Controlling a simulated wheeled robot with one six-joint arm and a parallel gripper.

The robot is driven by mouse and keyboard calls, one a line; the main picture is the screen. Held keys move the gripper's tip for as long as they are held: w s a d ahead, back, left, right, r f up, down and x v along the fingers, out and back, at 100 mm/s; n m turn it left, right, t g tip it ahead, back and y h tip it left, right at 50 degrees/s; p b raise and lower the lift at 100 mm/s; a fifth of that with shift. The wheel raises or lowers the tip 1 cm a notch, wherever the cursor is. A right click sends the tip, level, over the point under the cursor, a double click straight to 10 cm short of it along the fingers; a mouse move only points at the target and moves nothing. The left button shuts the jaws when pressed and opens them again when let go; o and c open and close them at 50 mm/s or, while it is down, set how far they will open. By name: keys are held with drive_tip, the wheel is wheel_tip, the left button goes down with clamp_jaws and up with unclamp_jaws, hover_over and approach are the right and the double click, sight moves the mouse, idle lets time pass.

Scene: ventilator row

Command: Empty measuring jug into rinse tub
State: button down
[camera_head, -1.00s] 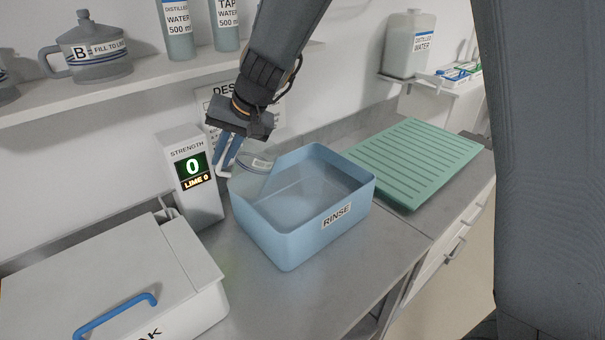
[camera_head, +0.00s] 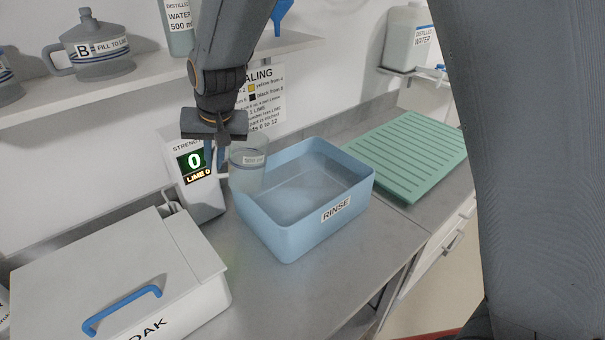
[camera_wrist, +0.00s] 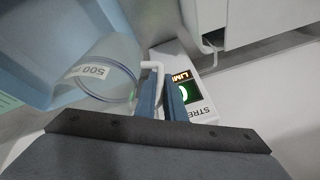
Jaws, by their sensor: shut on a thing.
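The measuring jug (camera_head: 248,168) is clear, with a white label and a pale handle. In the head view it is about upright at the left rim of the blue rinse tub (camera_head: 292,236); I cannot tell whether it touches the rim. My gripper (camera_head: 218,168) is shut on the jug's handle, to the left of the jug. In the wrist view the blue fingers (camera_wrist: 160,98) close on the white handle, and the jug (camera_wrist: 108,70) shows a "500" label. The tub holds clear liquid. Whether the jug holds any liquid is not clear.
A strength meter (camera_head: 193,170) reading 0 stands just left of my gripper. A lidded white soak box (camera_head: 120,260) is at front left. A green drainer (camera_head: 410,150) lies right of the tub. A shelf (camera_head: 130,82) with bottles runs above.

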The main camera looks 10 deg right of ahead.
drive_tip(key=shift+s+a+f+h, duration=0.15)
drive_tip(key=shift+a+f+h, duration=0.25)
drive_tip(key=shift+h, duration=0.2)
drive_tip(key=shift+a+f+t+h+b, duration=0.2)
drive_tip(key=shift+f+t+h+b, duration=0.15)
drive_tip(key=shift+b, duration=0.3)
drive_tip(key=shift+s+a+r, duration=0.1)
